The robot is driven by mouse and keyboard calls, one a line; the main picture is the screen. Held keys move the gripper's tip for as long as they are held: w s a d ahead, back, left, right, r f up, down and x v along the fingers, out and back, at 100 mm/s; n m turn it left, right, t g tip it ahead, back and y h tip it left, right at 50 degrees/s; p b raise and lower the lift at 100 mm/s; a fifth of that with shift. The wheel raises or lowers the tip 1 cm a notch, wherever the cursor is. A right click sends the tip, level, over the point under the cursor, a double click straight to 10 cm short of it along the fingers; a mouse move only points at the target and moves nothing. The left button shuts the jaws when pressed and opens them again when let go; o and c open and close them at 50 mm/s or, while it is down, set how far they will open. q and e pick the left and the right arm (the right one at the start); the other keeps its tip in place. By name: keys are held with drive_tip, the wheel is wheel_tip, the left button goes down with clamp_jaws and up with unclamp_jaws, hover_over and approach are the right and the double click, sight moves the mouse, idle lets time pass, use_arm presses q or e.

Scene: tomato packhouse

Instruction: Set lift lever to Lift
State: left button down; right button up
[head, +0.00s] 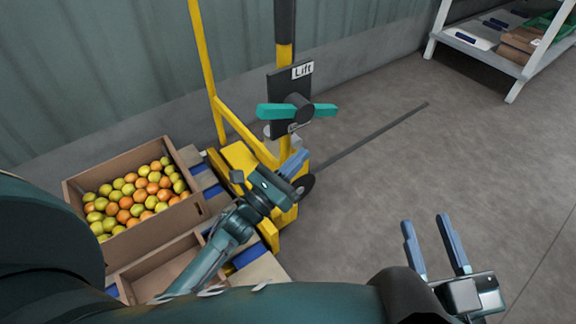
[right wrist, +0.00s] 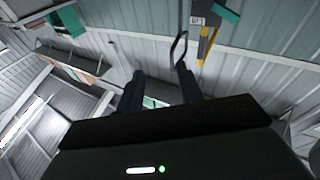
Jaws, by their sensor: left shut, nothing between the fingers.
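The lift lever (head: 325,110) is a teal two-armed handle on a dark hub, mounted on a dark plate (head: 286,83) on the yellow lift post. It lies about level across the plate. A white "Lift" label (head: 303,70) is above the hub; a lower label (head: 298,128) is partly hidden by the lever. The label (right wrist: 196,20) and a teal lever arm (right wrist: 228,14) also show in the right wrist view. My left gripper (head: 293,162) is shut and empty, below the lever and apart from it. My right gripper (head: 425,221) is open and empty, low at the right.
A crate of orange and green tomatoes (head: 190,219) stands at the left, with an emptier crate (head: 150,266) in front. The yellow lift frame (head: 205,60) rises behind. A thin dark bar (head: 375,138) extends right. A white shelf (head: 512,92) is at back right. Floor between is clear.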

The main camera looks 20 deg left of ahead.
sight(301, 111)
use_arm(q)
drive_tip(key=w+d+r+p, duration=0.2)
drive_tip(key=w+r, duration=0.3)
drive_tip(key=shift+w+p, duration=0.3)
drive_tip(key=shift+p, duration=0.05)
use_arm(e)
drive_tip(key=shift+s+d+f+n+h, duration=0.1)
drive_tip(key=shift+d+n+h, duration=0.15)
drive_tip(key=shift+n+h, duration=0.05)
use_arm(q)
drive_tip(key=shift+w+d+r, duration=0.25)
drive_tip(key=shift+w+r, duration=0.05)
